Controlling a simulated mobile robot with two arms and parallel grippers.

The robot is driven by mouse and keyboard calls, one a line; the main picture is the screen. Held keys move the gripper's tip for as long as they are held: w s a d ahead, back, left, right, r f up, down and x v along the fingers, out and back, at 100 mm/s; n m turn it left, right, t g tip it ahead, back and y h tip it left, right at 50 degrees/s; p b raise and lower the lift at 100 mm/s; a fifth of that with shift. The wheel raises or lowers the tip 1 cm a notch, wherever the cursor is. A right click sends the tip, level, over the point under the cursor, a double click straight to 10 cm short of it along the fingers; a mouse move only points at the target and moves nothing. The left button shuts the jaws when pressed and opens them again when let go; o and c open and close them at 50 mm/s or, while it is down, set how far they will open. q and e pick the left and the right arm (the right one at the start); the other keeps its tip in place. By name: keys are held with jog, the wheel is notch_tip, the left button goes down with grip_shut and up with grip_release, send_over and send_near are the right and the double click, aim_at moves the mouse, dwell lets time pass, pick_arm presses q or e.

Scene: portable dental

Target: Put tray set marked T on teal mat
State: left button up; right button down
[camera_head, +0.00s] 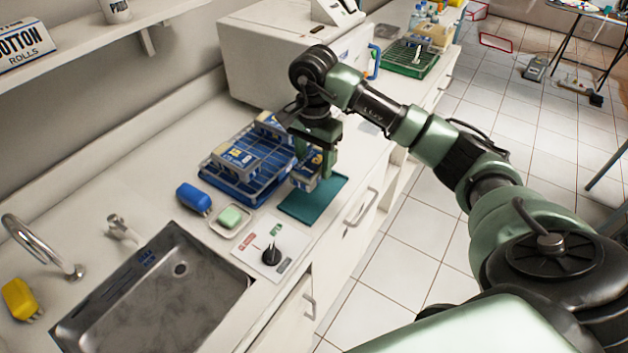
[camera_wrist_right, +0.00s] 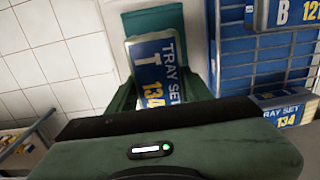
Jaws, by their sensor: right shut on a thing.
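The tray set marked T (camera_wrist_right: 150,72), a box with a blue-and-white label reading 134, is between the fingers of my right gripper (camera_head: 318,160). In the head view the tray set (camera_head: 303,178) is partly hidden by the gripper. It is held at the left edge of the teal mat (camera_head: 318,204), beside the blue rack. The teal mat also shows past the tray set in the wrist view (camera_wrist_right: 155,17). Whether the tray set touches the mat cannot be told. My left gripper is not in view.
A blue wire rack (camera_head: 262,190) left of the mat holds other tray sets (camera_head: 235,160), one marked B (camera_wrist_right: 285,12). A dial plate (camera_head: 250,262), green soap (camera_head: 230,217) and a blue brush (camera_head: 193,198) lie nearer the sink (camera_head: 150,300). The counter edge is right of the mat.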

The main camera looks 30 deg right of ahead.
aim_at(314, 193)
notch_tip(314, 193, down, 3)
jog(key=shift+f, duration=0.15)
notch_tip(314, 193, down, 2)
jog(key=shift+f+p, duration=0.25)
jog(key=shift+p, duration=0.3)
jog(key=shift+f, duration=0.4)
jog(key=shift+f, duration=0.2)
jog(key=c, duration=0.6)
grip_release()
